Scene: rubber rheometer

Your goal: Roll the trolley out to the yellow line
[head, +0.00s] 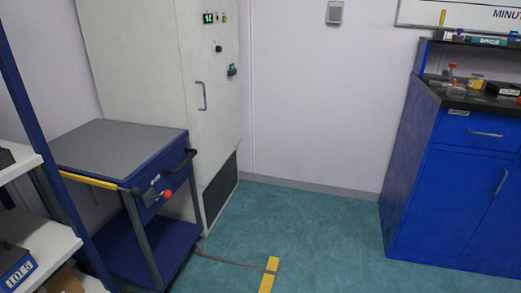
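The trolley (118,146) stands at the left, against the white cabinet's front. It has a grey top, a blue drawer body, a lower blue shelf and a dark push handle (181,162) at its right end. A red knob (167,194) sits on its side. A yellow strip runs along the top's front edge. The yellow line (268,275) is a short stripe on the green floor, to the right of the trolley and apart from it. Neither of my grippers shows in the head view.
A tall white cabinet (160,70) with a handle stands behind the trolley. Shelving (40,245) with a blue post stands close at the left front. A blue bench (455,180) stands at the right. A thin dark strip (228,262) crosses the floor. The middle floor (325,235) is clear.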

